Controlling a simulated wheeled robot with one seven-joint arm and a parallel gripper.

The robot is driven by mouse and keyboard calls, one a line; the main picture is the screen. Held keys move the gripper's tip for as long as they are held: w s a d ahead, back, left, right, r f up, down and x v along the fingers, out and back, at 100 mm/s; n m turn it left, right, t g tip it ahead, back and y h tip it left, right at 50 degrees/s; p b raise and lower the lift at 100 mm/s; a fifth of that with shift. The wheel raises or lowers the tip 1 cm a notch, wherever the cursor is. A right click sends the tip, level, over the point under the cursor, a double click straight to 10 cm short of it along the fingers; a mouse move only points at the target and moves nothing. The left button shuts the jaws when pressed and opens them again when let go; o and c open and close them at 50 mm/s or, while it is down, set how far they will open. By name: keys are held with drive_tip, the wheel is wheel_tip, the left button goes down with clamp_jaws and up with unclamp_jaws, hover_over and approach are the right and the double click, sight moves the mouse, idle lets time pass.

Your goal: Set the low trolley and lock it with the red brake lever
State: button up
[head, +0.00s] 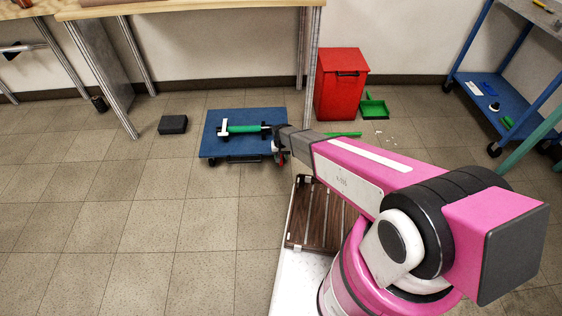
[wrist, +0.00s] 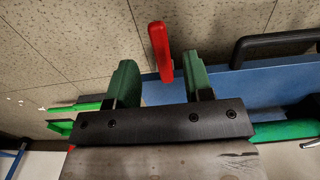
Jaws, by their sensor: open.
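The low trolley (head: 222,148) is a blue flat deck near the floor, with a green roll (head: 245,129) lying on it in the head view. My gripper (head: 280,153) is at the trolley's right front corner, and my arm hides part of that side. In the wrist view, the red brake lever (wrist: 161,48) stands upright in the picture between the two green fingers of my gripper (wrist: 162,75). The fingers are open, with a gap on each side of the lever. The blue deck (wrist: 238,88) lies behind and right of the fingers.
A red bin (head: 340,90) and a green dustpan (head: 374,106) stand behind and right of the trolley. A black block (head: 173,124) lies on the floor to its left. A workbench (head: 190,4) is behind. The floor at front left is clear.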

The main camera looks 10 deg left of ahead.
wheel_tip(320, 180, down, 4)
drive_tip(key=shift+f, duration=0.1)
drive_tip(key=shift+c, duration=0.3)
clamp_jaws()
drive_tip(key=shift+w, duration=0.1)
drive_tip(key=g, duration=0.1)
drive_tip(key=w+r+g, duration=0.1)
drive_tip(key=r+g+h, duration=0.1)
drive_tip(key=g, duration=0.1)
drive_tip(key=shift+w+a+r, duration=0.15)
drive_tip(key=shift+w+a, duration=0.1)
drive_tip(key=shift+w+a+r+g+h, duration=0.1)
drive_tip(key=shift+w+r+g+h, duration=0.15)
drive_tip(key=shift+g, duration=0.6)
drive_tip(key=shift+w+r+g+h, duration=0.15)
drive_tip(key=shift+w+r+g, duration=0.2)
drive_tip(key=shift+g, duration=0.55)
drive_tip(key=shift+w+a+r+g+h, duration=0.1)
drive_tip(key=shift+w+r+g+h, duration=0.2)
drive_tip(key=shift+g, duration=0.55)
drive_tip(key=shift+r, duration=0.1)
